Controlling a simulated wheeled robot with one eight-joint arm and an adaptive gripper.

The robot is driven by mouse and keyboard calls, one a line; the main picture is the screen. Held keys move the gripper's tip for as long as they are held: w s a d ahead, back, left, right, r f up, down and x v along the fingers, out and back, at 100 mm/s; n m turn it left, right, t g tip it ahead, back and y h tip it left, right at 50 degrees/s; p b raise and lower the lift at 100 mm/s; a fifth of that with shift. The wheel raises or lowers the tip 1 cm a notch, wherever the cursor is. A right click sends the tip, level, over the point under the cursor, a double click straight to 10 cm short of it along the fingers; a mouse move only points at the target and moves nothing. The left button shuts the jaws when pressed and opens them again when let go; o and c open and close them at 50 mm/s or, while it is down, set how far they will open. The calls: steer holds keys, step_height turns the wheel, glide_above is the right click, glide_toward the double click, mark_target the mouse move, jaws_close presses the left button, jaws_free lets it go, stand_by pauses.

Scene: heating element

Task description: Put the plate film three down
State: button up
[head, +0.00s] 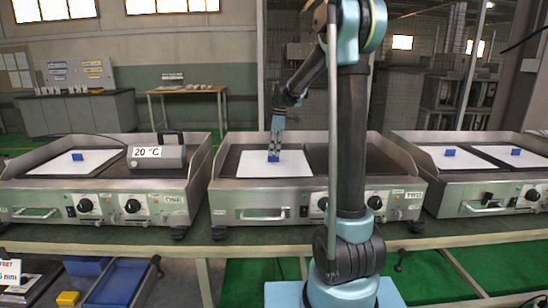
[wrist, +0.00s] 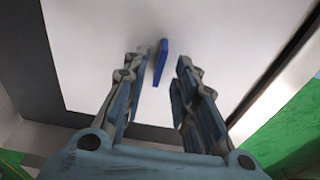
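A white plate film (head: 250,168) with a small upright blue tab (head: 273,157) lies on the left half of the middle griddle (head: 235,200). My gripper (head: 277,146) points down just above the tab. In the wrist view the white film (wrist: 95,40) fills much of the picture, and the blue tab (wrist: 160,63) stands between and slightly beyond the fingertips. My gripper (wrist: 157,66) is open, with a gap visible on each side of the tab. Whether the film lies fully flat on the plate cannot be told.
The left griddle (head: 30,200) holds a white film with a blue tab and a meter (head: 157,155) reading 20 °C. The right griddle (head: 470,190) holds two films with blue tabs. The middle griddle's right half (head: 385,160) is dark and bare, partly behind my arm.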

step_height(320, 180, up, 8)
steer(key=s+d+m, duration=0.5)
steer(key=s+d, duration=0.2)
steer(key=s, duration=0.4)
steer(key=s+d+f+m, duration=0.2)
steer(key=s+f+m, duration=0.2)
steer(key=s, duration=0.5)
steer(key=s+d+f+m+t+h, duration=0.1)
steer(key=s+d+f+m, duration=0.2)
steer(key=s+f, duration=0.5)
steer(key=s+d+f+m+t, duration=0.1)
steer(key=s+d+f+m, duration=0.2)
steer(key=s, duration=0.8)
step_height(320, 180, down, 4)
steer(key=m, duration=0.2)
steer(key=shift+s+d+m, duration=0.2)
steer(key=shift+s+m, duration=0.05)
steer(key=shift+m, duration=0.15)
